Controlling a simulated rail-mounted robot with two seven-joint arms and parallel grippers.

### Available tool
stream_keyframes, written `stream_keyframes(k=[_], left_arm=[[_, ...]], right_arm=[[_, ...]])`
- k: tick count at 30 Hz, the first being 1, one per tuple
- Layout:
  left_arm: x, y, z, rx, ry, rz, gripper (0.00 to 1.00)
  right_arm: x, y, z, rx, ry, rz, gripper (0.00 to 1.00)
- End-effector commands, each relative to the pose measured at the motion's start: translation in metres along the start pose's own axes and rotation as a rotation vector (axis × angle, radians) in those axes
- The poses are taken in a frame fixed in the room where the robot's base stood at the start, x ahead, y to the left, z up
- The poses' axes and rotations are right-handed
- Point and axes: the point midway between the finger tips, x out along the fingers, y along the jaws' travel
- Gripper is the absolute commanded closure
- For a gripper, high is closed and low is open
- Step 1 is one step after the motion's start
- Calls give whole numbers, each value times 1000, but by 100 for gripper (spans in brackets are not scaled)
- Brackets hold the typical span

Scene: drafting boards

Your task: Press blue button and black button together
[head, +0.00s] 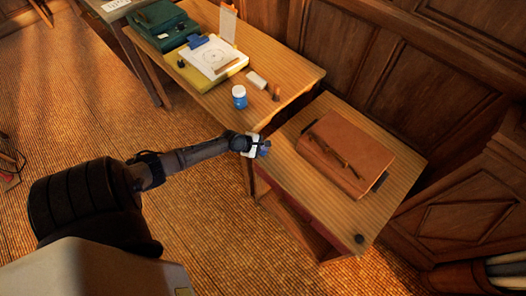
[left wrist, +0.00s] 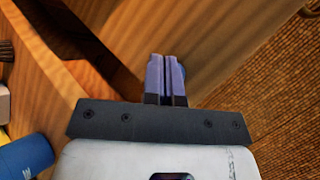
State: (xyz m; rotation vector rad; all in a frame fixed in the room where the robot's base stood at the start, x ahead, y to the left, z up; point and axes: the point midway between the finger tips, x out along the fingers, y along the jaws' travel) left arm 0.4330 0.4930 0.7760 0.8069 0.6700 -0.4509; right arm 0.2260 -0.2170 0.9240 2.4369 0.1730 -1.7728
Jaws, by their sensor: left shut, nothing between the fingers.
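The black button (head: 360,239) is a small dark round knob near the front right corner of the right-hand desk. My left gripper (head: 262,148) is over that desk's front left corner, its blue-violet fingers shut with nothing between them. In the left wrist view the closed fingers (left wrist: 166,76) point away from the camera. A sliver of blue (left wrist: 184,72) shows beside the fingertips and looks like the edge of the blue button, mostly hidden behind them. I cannot tell whether they touch it. My right gripper is not in view.
A brown leather case (head: 345,155) lies on the right-hand desk (head: 315,195). The left-hand desk holds a blue jar (head: 239,97), a white block (head: 257,80), a drawing pad (head: 213,59) and a green box (head: 160,25).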

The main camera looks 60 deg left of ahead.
Motion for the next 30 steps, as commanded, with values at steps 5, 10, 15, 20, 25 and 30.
stream_keyframes(k=[5,10,15,20,25,30], left_arm=[[0,0,0,0,0,0,100],[1,-1,-1,-1,0,0,100],[5,-4,-4,-1,0,0,100],[6,-4,-4,-1,0,0,100],[6,-4,-4,0,0,0,100],[6,-4,-4,0,0,0,100]], right_arm=[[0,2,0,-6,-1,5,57],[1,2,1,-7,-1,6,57],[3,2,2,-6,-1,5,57],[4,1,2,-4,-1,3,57],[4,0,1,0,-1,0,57],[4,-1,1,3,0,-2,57]])
